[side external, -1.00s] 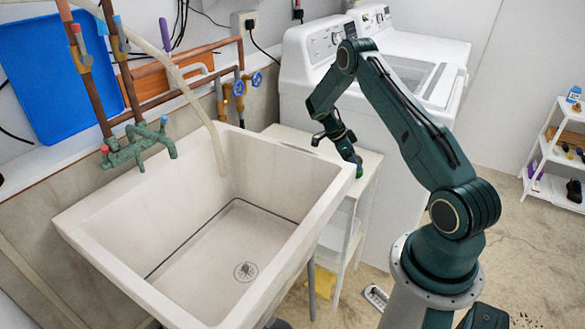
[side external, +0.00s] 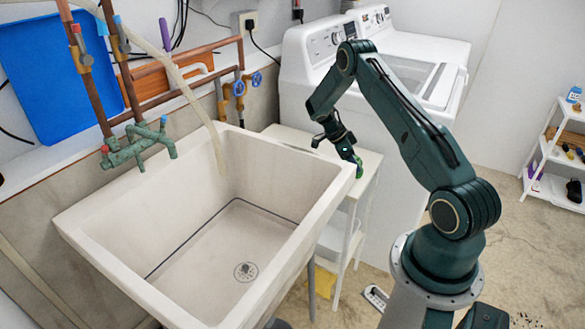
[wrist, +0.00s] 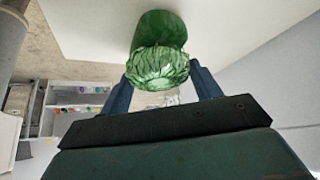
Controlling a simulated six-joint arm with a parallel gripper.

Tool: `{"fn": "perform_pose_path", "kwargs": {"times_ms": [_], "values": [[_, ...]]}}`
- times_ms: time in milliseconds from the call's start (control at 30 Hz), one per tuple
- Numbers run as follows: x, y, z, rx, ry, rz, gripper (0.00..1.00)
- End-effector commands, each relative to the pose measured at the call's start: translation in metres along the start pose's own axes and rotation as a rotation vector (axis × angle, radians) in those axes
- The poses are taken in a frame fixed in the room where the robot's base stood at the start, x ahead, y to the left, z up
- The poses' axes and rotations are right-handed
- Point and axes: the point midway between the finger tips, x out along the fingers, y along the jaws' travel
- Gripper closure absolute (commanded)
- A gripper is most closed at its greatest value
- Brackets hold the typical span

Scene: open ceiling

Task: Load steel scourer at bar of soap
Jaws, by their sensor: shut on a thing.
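My gripper (wrist: 160,88) is shut on a crumpled, shiny green ball of strips, the steel scourer (wrist: 158,68), which sits between the two fingers. A smooth, rounded green piece, which looks like the bar of soap (wrist: 160,28), shows just beyond the scourer against a white surface in the wrist view. The scourer overlaps its near end, and I cannot tell whether the two touch. In the side view, my gripper (side external: 352,158) points down over the front edge of the small white stand (side external: 370,160), with a small green patch at its tip; scourer and soap cannot be told apart there.
The big stone sink (side external: 235,225) is just left of the stand. White machines (side external: 370,80) stand behind it. A taller white shelf (side external: 550,165) with small items is at far right. Taps and pipes (side external: 135,145) line the wall above the sink.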

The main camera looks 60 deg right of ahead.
Motion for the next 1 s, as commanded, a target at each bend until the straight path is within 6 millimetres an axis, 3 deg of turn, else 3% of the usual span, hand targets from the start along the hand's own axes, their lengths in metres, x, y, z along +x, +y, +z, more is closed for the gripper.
{"fn": "perform_pose_path", "kwargs": {"times_ms": [267,1000], "values": [[-0.001,0.000,-0.001,-0.001,-0.001,0.000,0.55],[-0.035,0.000,-0.022,-0.001,-0.001,0.000,0.56]]}}
